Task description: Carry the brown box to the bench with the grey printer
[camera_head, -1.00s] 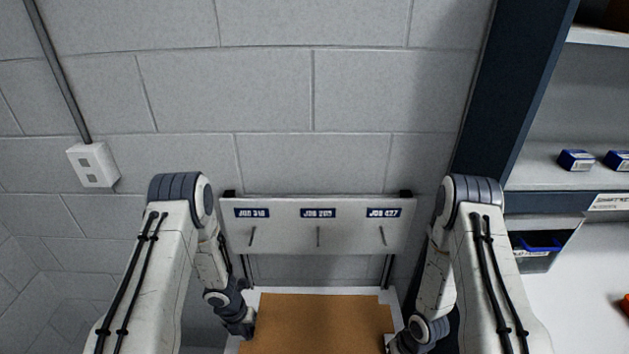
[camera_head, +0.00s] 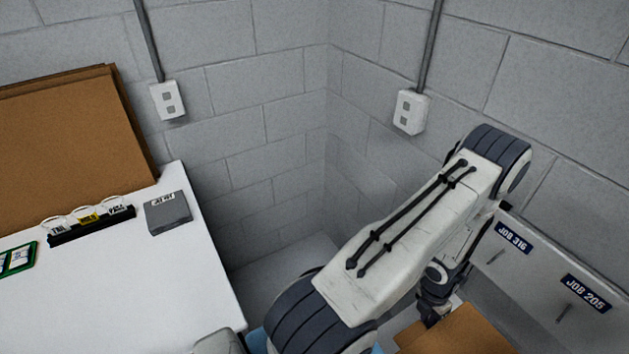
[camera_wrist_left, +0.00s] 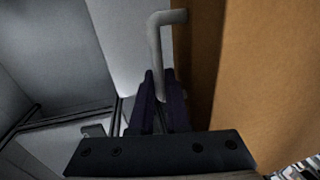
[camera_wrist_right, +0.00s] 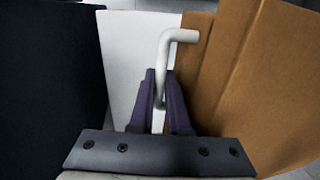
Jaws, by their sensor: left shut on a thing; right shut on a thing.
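The brown box (camera_head: 462,332) shows in part at the bottom right of the head view, below my left arm. My left gripper (camera_wrist_left: 160,88) is shut on a pale bent handle (camera_wrist_left: 156,45), with the brown box wall (camera_wrist_left: 265,80) close on its right. My right gripper (camera_wrist_right: 160,88) is shut on a similar white handle (camera_wrist_right: 170,50) beside brown box panels (camera_wrist_right: 265,75). A white bench (camera_head: 140,300) is at the left of the head view. A small grey block with a white label (camera_head: 168,213) stands on it; I cannot tell if it is the printer.
Large brown sheets (camera_head: 70,140) lean at the back of the bench, near a black rack with labels (camera_head: 92,225) and a green-edged card (camera_head: 18,260). A white panel (camera_head: 535,270) with job labels is at right. Grey block walls (camera_head: 270,130) meet in a corner behind.

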